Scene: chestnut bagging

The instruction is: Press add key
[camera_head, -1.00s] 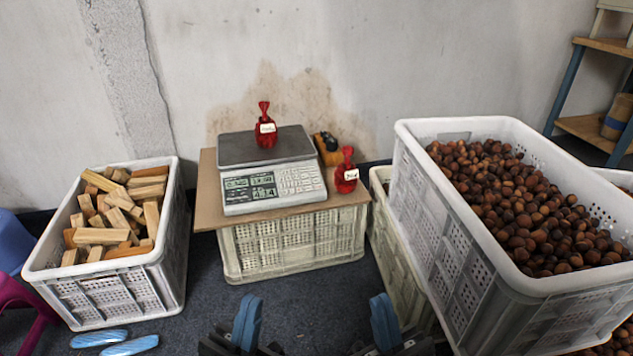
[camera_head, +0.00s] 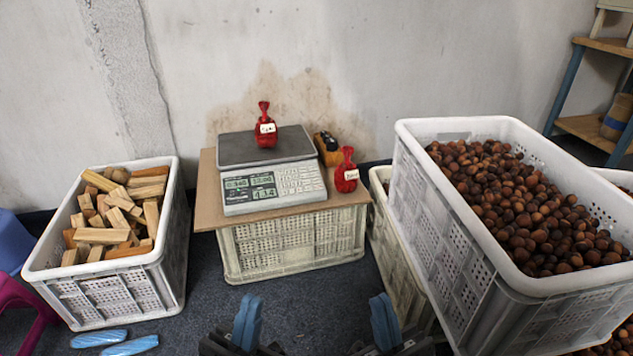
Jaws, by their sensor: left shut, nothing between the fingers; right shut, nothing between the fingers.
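A grey and white electronic scale (camera_head: 232,209) stands on a brown board on an upturned-looking white crate in the middle. Its keypad (camera_head: 298,181) is on the right of its front panel, beside lit displays; the single key labels are too small to read. A tied red bag (camera_head: 266,133) with a white label sits on the scale's plate (camera_head: 235,150). My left gripper (camera_head: 247,322) and my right gripper (camera_head: 384,322), both with blue fingers, are at the bottom edge, well below and in front of the scale. Both are shut and empty, touching nothing.
A second red bag (camera_head: 346,172) and a dark orange item (camera_head: 328,145) stand on the board (camera_head: 207,194) right of the scale. A crate of wood blocks (camera_head: 168,265) is left; a large crate of chestnuts (camera_head: 425,190) is right. Space before the scale is clear.

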